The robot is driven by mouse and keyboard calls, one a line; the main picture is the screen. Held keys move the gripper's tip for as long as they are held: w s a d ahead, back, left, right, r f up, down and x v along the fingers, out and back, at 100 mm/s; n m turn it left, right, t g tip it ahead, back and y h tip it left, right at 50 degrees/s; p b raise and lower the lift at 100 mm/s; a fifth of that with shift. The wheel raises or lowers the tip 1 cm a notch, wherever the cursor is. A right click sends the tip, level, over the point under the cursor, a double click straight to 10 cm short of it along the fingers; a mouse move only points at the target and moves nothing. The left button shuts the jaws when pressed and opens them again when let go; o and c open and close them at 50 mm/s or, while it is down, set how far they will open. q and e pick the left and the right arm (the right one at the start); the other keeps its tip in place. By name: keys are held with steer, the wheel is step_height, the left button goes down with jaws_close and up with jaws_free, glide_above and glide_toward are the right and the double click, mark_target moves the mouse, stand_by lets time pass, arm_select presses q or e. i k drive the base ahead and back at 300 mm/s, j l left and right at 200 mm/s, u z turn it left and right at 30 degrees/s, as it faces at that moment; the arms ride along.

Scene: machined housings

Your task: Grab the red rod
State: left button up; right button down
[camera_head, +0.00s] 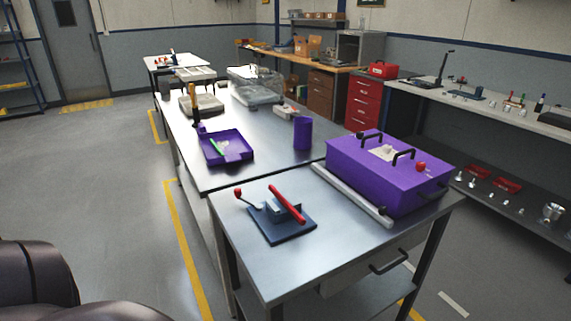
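A red rod (287,204) lies tilted across a small dark blue fixture (268,232) on the near metal table. The fixture has a grey block under the rod and a thin lever with a red knob (238,193) on its left. The rod appears to rest on or against the block; the exact contact is hard to tell. Neither of my grippers is in view. Only dark rounded parts of my own body show at the lower left, well short of the table.
A purple box (385,178) with black handles and a red knob stands right of the fixture, with a grey bar (350,194) along its front. A purple tray (225,150) and purple cylinder (302,133) stand behind. The near table's front (305,262) is clear.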

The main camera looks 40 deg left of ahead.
mark_target(284, 202)
steer(key=i+l+u, duration=0.2)
steer(key=u, duration=0.2)
steer(key=i+l+u, duration=0.1)
steer(key=l+u, duration=0.3)
steer(key=i+l+u, duration=0.1)
steer(key=l+u, duration=0.75)
steer(key=i+j, duration=0.05)
steer(key=j, duration=0.05)
